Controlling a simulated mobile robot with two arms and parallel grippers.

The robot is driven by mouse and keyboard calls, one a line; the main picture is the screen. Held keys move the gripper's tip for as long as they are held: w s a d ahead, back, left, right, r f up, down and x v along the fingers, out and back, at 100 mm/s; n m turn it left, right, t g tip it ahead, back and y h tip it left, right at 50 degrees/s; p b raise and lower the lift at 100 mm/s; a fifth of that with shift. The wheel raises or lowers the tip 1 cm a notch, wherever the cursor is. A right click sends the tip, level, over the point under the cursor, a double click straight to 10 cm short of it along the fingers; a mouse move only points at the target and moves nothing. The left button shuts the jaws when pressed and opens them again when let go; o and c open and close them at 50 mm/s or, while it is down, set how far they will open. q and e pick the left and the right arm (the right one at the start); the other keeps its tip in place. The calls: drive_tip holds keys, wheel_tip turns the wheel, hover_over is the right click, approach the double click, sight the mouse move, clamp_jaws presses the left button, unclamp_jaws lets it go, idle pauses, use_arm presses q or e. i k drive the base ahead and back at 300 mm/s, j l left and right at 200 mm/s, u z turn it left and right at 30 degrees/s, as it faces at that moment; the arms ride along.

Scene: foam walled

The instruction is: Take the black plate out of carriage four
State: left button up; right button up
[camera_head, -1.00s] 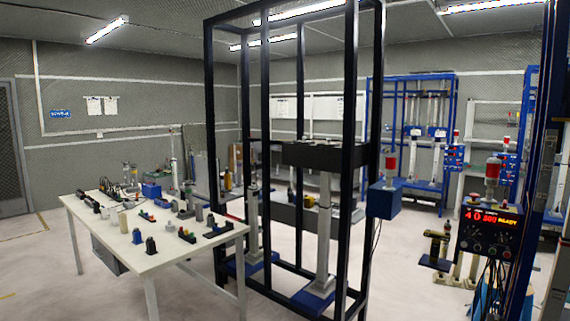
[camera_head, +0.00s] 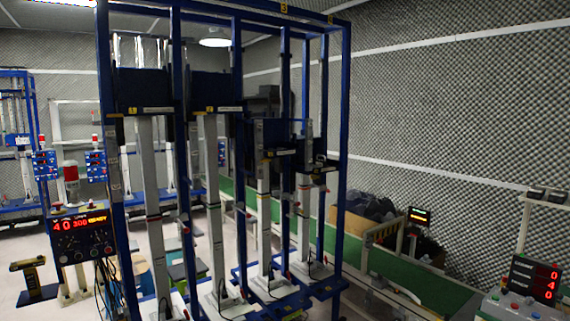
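A blue rack (camera_head: 338,110) stands in the middle of the head view, with several light grey columns carrying black carriages. Two large black carriages sit high at the left, the first (camera_head: 143,90) and the second (camera_head: 208,92). Two smaller ones sit lower at the right, the inner (camera_head: 275,138) and the rightmost (camera_head: 318,163). Small yellow tags are on them, too small to read surely; the rightmost may be carriage four. I cannot tell a separate black plate from the dark carriage parts. Neither of my grippers is in view.
A control box with red digits (camera_head: 82,236) hangs left of the rack. A green conveyor (camera_head: 425,287) runs behind and right of it. A display panel (camera_head: 534,279) stands at the lower right. Pale floor (camera_head: 30,255) shows at the left.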

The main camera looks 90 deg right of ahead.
sight(318, 162)
drive_tip(key=z, duration=3.05)
drive_tip(key=i+l+u, duration=0.1)
drive_tip(key=u, duration=0.25)
drive_tip(key=i+l+u, duration=0.1)
drive_tip(key=u, duration=0.2)
drive_tip(key=i+l+u, duration=0.2)
drive_tip(key=i+l, duration=0.15)
drive_tip(key=l, duration=0.25)
drive_tip(key=i+l+u, duration=0.2)
drive_tip(key=i+l, duration=0.15)
drive_tip(key=l, duration=0.3)
drive_tip(key=i+l+u, duration=0.1)
drive_tip(key=l, duration=0.25)
drive_tip(key=i+l+u, duration=0.1)
drive_tip(key=l, duration=0.25)
drive_tip(key=i, duration=0.05)
